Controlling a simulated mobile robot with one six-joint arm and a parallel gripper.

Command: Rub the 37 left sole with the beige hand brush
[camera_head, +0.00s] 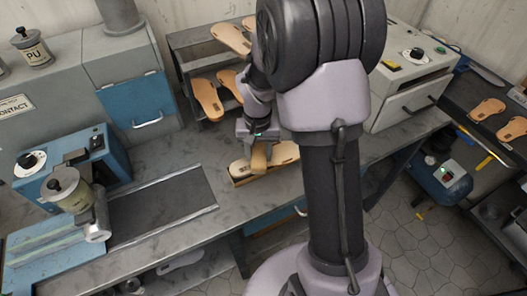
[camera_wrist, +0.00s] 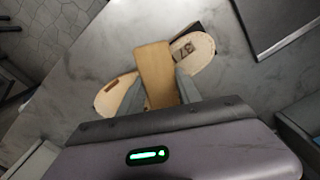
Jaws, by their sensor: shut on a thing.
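The 37 left sole (camera_wrist: 196,58) lies on the grey bench and carries a dark "37" mark near one end. In the head view the sole (camera_head: 284,153) shows on both sides of the brush. My gripper (camera_wrist: 160,92) is shut on the beige hand brush (camera_wrist: 154,66), a plain tan block between its two fingers. The brush lies across the middle of the sole and hides that part. I cannot tell whether it touches the sole. In the head view my gripper (camera_head: 258,140) points down over the brush (camera_head: 259,160).
A rack (camera_head: 190,50) with several tan soles stands behind. A dark strip (camera_head: 160,205) lies left on the bench, near a blue machine (camera_head: 75,165). A grey drawer unit (camera_head: 412,85) stands right. A dark small piece (camera_wrist: 186,32) sits beside the sole's marked end.

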